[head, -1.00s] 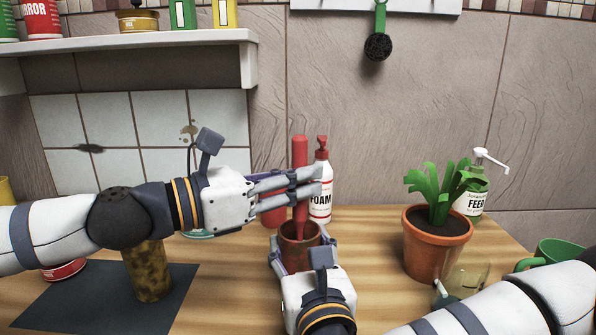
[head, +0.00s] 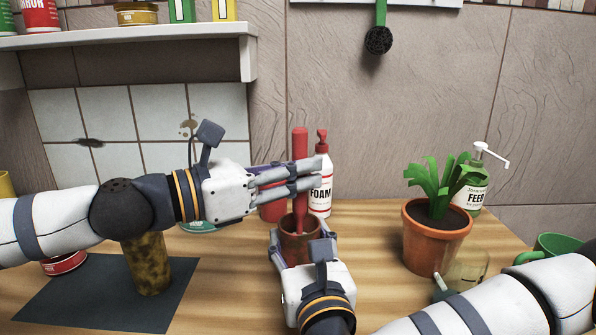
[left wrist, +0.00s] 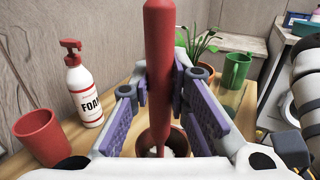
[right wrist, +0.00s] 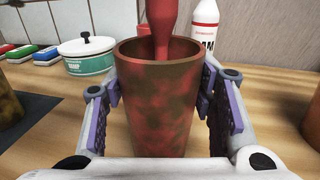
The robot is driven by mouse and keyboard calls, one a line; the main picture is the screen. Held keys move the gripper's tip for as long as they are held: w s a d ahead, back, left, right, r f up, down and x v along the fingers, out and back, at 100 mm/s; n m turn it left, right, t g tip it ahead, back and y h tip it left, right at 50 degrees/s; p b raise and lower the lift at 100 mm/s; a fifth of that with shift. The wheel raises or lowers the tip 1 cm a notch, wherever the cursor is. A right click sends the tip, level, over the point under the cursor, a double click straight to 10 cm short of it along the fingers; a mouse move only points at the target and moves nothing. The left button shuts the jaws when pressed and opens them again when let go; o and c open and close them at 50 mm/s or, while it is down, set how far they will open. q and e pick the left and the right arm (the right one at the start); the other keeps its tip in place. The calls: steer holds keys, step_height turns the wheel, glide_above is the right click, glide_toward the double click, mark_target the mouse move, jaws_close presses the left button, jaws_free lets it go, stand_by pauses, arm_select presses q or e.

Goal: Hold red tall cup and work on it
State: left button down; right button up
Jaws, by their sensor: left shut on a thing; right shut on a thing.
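My right gripper (head: 300,240) is shut around a tall red cup (head: 298,250), which stands upright with brown grime over its wall; it fills the middle of the right wrist view (right wrist: 160,105). My left gripper (head: 303,177) is shut on a red long-handled tool (head: 300,145), held upright above the cup. The tool's lower end is inside the cup mouth, its tip hidden by the wall in the right wrist view. In the left wrist view the tool (left wrist: 159,50) points down into the cup, where something pale shows. A second, cleaner red cup (left wrist: 40,137) stands apart.
A white FOAM bottle (head: 320,185) stands just behind. A potted plant (head: 435,240), FEED bottle (head: 475,180) and green mug (head: 560,246) are at right. A grimy brown cup (head: 148,265) stands on the dark mat (head: 80,300) at left. A shelf (head: 120,40) hangs above my left arm.

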arm_select(q)
steer(key=shift+r, duration=0.1)
steer(key=shift+r, duration=2.4)
steer(key=shift+f, duration=2.5)
steer(key=shift+s, duration=0.1)
steer(key=shift+s, duration=0.15)
steer(key=shift+s+a, duration=0.1)
steer(key=shift+a, duration=0.1)
